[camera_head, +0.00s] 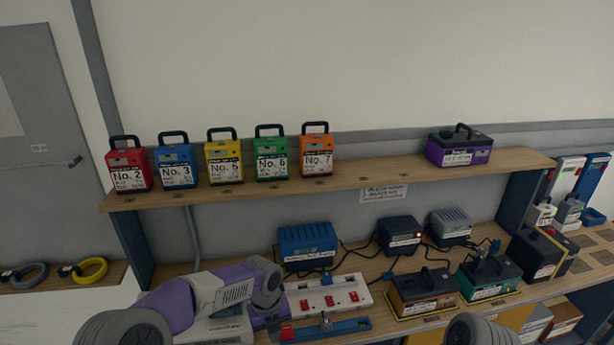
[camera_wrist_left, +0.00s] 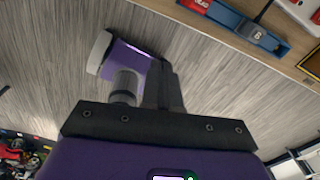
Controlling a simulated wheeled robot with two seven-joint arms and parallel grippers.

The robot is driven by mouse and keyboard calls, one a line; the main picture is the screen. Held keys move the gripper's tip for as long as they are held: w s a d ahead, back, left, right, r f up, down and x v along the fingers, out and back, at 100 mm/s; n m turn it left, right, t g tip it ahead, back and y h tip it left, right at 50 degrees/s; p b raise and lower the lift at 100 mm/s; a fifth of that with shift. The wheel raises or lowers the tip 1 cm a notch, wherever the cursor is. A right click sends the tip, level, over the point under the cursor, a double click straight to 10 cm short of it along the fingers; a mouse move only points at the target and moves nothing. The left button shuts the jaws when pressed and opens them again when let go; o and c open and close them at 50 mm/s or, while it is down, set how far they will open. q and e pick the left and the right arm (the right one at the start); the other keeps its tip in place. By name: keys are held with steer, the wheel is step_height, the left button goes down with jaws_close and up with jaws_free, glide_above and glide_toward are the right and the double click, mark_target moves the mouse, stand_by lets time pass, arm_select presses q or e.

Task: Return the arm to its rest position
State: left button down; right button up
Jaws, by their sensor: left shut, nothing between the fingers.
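My left arm (camera_head: 185,300), purple and grey, comes in from the lower left of the head view and bends down at the front edge of the bench. In the left wrist view my left gripper (camera_wrist_left: 163,72) is shut and empty, its dark fingers together above the grey wood-grain floor. It is clear of the bench, whose edge lies at the upper right of that view. In the head view the left fingers are hard to make out. Only a rounded grey part of my right arm (camera_head: 468,330) shows at the bottom; its gripper is out of view.
The bench (camera_head: 370,268) carries a white power strip (camera_head: 328,296), a blue tray (camera_head: 345,327), chargers and an orange-brown battery (camera_head: 424,290). The shelf (camera_head: 385,172) above holds several coloured numbered batteries and a purple one (camera_head: 460,147). Open floor (camera_wrist_left: 60,60) lies below the left gripper.

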arm_select(q)
steer(key=s+d+f+n+h, duration=0.15)
steer(key=s+f+n, duration=0.25)
steer(key=f+n, duration=0.4)
steer(key=s+f+n+h, duration=0.2)
steer(key=s+f+n, duration=0.2)
steer(key=f+n, duration=0.4)
steer(key=s+a+f+n, duration=0.1)
steer(key=s+f+n, duration=0.3)
steer(key=n, duration=0.5)
steer(key=s+a+f+n, duration=0.1)
steer(key=s+f+n, duration=0.3)
steer(key=s+n, duration=0.5)
steer(key=shift+s+a+f+t, duration=0.2)
steer(key=shift+s+a+t, duration=0.1)
steer(key=shift+a, duration=0.1)
